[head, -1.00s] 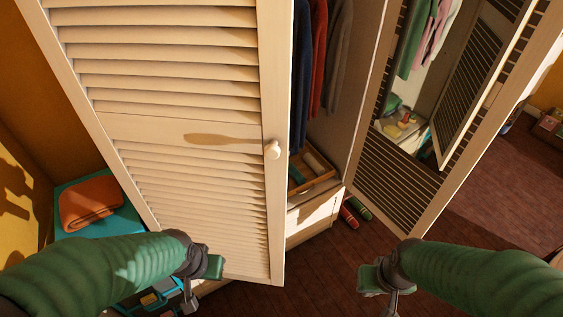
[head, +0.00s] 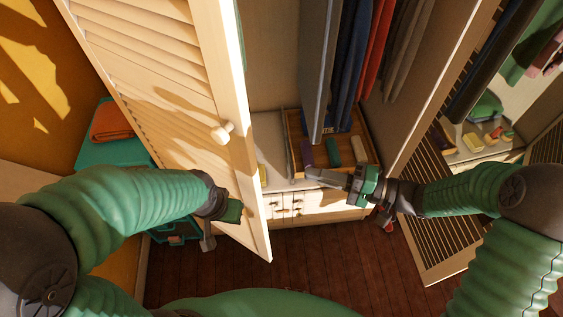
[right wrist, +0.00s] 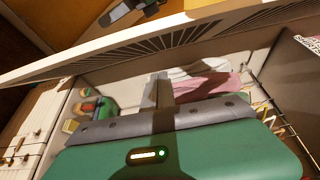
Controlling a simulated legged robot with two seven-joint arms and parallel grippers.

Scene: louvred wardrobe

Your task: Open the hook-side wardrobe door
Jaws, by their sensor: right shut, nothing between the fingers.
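The left louvred door (head: 160,95) of the wardrobe is cream, with a round knob (head: 222,132), and stands ajar. No hook can be made out on either door, so I cannot tell which is the hook-side one. My right gripper (head: 312,177) is shut and empty, reaching across the wardrobe opening in front of the tray, right of the left door's edge. My left gripper (head: 228,225) overlaps the left door's lower part; its jaws and any contact are unclear.
Clothes (head: 375,50) hang inside the wardrobe above a wooden tray (head: 293,135) with small blocks. White drawers (head: 325,203) are below. An orange folded cloth (head: 112,122) lies on a teal box (head: 95,152) at left. The wooden floor (head: 310,262) ahead is clear.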

